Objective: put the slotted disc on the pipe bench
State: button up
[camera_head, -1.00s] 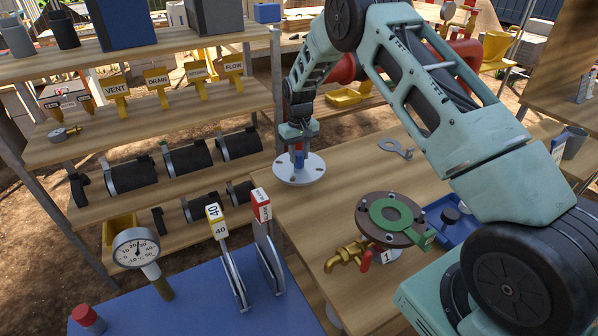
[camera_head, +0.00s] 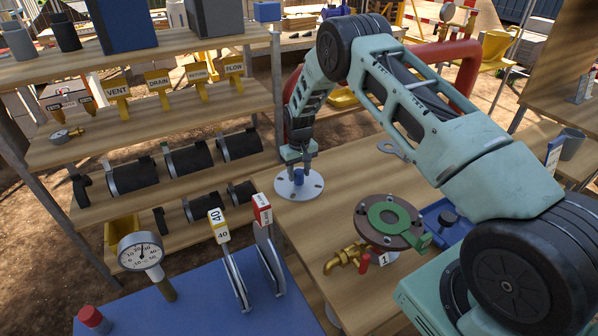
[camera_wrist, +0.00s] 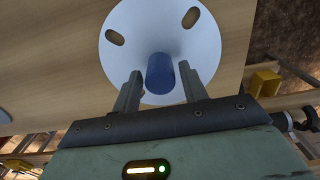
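The slotted disc (camera_head: 314,186) is a flat white plate with dark slots and an upright blue knob at its centre. It lies level at the left part of the wooden bench (camera_head: 340,220), near the bench's edge. In the wrist view, the disc (camera_wrist: 216,50) fills the upper middle. My gripper (camera_head: 299,166) is directly above the disc. Its fingers (camera_wrist: 160,75) stand on either side of the blue knob (camera_wrist: 160,80), with narrow gaps showing, so it looks open around it.
A brown flange with a green ring (camera_head: 388,228), a brass valve (camera_head: 345,258) and a blue tray (camera_head: 436,208) stand at the bench's right. A grey slotted piece (camera_head: 388,147) lies behind. Shelves (camera_head: 120,140) stand at left; a gauge (camera_head: 141,251) and levers (camera_head: 228,265) stand in front.

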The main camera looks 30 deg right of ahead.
aim_at(299, 172)
jog(key=shift+o, duration=0.2)
jog(key=shift+r, duration=0.15)
notch_tip(299, 172, up, 11)
jog(key=b, duration=0.3)
jog(key=s+a+r+n+y, duration=0.1)
jog(key=s+a+r+n, duration=0.1)
jog(key=s+a+r, duration=0.6)
jog(key=s+a+r+n, duration=0.2)
jog(key=s+a+r, duration=0.2)
jog(key=s+a, duration=0.75)
jog(key=s+a+n, duration=0.1)
jog(key=s+n, duration=0.1)
jog(key=s, duration=1)
jog(key=s+a+r+n, duration=0.1)
jog(key=s+a, duration=0.1)
jog(key=s, duration=1)
jog(key=shift+a+r+n, duration=0.25)
jog(key=shift+r+n, duration=0.05)
jog(key=shift+n, duration=0.1)
